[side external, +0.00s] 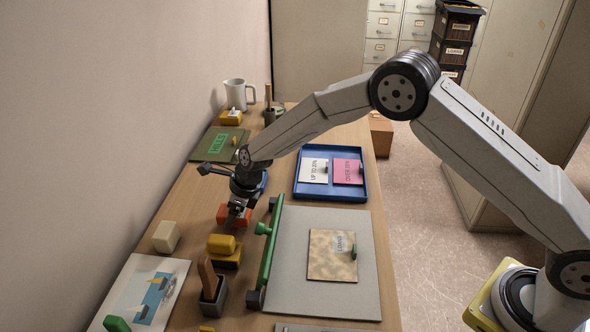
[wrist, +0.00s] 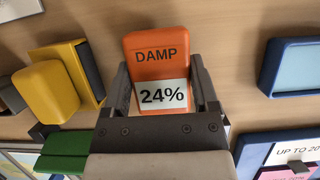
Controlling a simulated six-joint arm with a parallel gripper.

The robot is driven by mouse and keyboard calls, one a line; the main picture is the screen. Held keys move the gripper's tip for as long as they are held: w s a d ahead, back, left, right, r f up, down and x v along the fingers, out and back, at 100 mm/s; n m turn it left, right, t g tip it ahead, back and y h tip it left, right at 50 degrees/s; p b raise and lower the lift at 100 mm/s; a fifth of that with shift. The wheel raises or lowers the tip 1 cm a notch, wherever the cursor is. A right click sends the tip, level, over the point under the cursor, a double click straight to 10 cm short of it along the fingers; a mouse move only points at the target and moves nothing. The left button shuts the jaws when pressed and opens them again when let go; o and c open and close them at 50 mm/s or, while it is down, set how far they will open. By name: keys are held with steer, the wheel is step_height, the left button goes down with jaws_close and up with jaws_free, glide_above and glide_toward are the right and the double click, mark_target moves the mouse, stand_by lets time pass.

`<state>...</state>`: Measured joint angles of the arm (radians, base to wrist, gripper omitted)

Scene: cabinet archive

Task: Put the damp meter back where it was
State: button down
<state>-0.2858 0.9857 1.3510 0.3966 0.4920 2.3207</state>
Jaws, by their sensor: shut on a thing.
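The damp meter (wrist: 158,55) is an orange block marked DAMP, with a white label reading 24%. My gripper (wrist: 161,78) is shut on it, with one finger on each side. In the side external view the orange meter (side external: 234,216) shows under my gripper (side external: 238,205), low over the wooden table (side external: 190,208). I cannot tell whether its underside touches the table. My wrist and fingers hide part of it there.
A yellow block on a dark-edged base (side external: 224,250) stands just nearer the camera, with a beige block (side external: 166,237) to its left. A grey board with a green bar (side external: 271,250) lies right. A blue tray (side external: 330,197) holds two cards. A green folder (side external: 205,150) lies behind.

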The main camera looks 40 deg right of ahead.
steer(key=shift+f, duration=0.9)
steer(key=shift+f, duration=0.1)
jaws_free()
steer(key=v, duration=1.2)
stand_by(0.4)
